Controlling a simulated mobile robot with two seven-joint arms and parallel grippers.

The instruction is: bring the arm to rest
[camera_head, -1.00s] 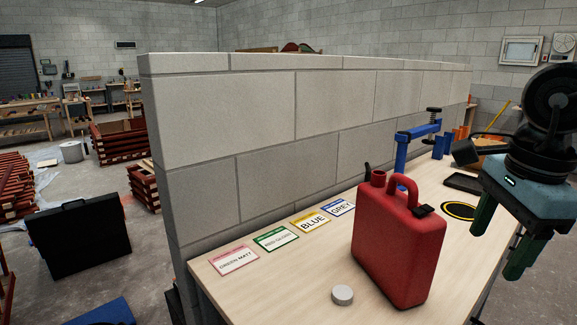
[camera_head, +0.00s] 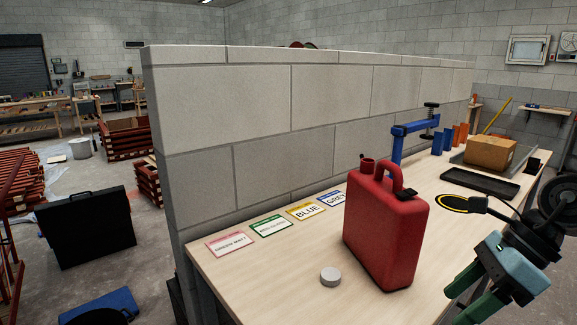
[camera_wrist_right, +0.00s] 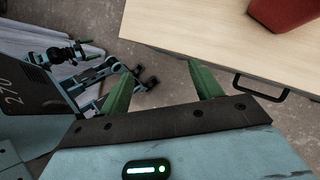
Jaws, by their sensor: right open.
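My right gripper (camera_head: 458,302) is at the lower right of the head view, beside the bench's near edge, pointing down and left. Its green fingers are apart with nothing between them. In the right wrist view the open fingers (camera_wrist_right: 160,70) show above the floor, close to the bench edge.
The bench (camera_head: 262,284) carries a red jug (camera_head: 385,235), a grey disc (camera_head: 330,276), label cards (camera_head: 305,211), a blue clamp (camera_head: 412,130), a black tray (camera_head: 480,183) and a cardboard box (camera_head: 490,152). A block wall (camera_head: 250,130) stands behind it.

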